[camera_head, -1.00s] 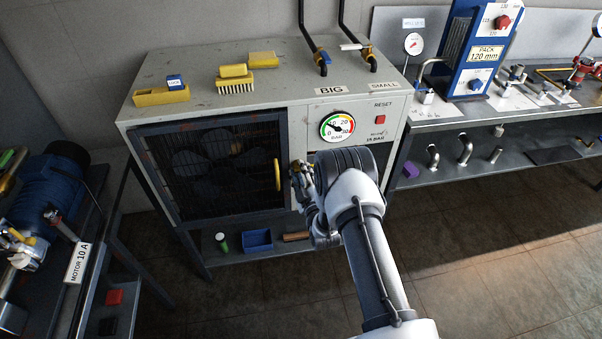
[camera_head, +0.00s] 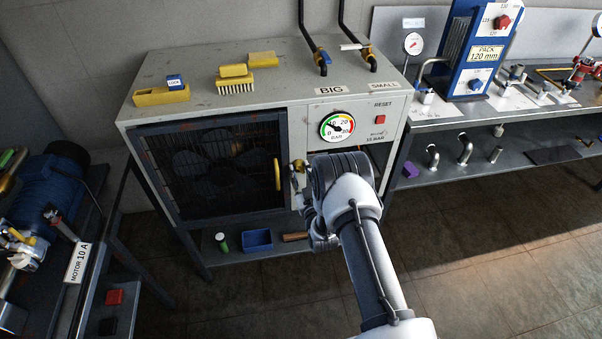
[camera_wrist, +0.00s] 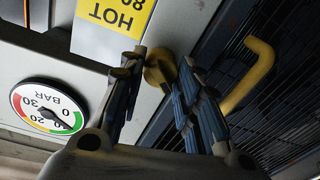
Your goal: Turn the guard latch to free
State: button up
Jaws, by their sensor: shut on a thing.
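The guard latch is a small brass-yellow knob (camera_wrist: 157,70) on the pale cabinet front, just beside the mesh guard door. My gripper (camera_wrist: 161,63) has its blue-padded fingers on either side of it, shut on it. In the head view the latch (camera_head: 299,165) shows at the right edge of the guard, with my gripper (camera_head: 301,180) at it and partly hidden by my wrist. The dark mesh guard (camera_head: 215,165) is closed over a fan. Its yellow handle (camera_head: 277,174) stands just left of the latch and is free of my fingers.
A round pressure gauge (camera_head: 337,126) and a red reset button (camera_head: 381,119) sit above my wrist. A yellow HOT label (camera_wrist: 112,28) is close to my fingers. Brushes (camera_head: 236,82) and a yellow tray (camera_head: 161,96) lie on the cabinet top. The floor at right is clear.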

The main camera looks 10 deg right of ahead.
jog(key=m, duration=0.6)
jog(key=shift+f+m+h, duration=0.1)
jog(key=shift+m+h, duration=0.4)
jog(key=shift+m, duration=1.8)
jog(key=o, duration=1.1)
jog(key=shift+c, duration=0.2)
jog(key=s, duration=1.2)
jog(key=shift+f, duration=0.45)
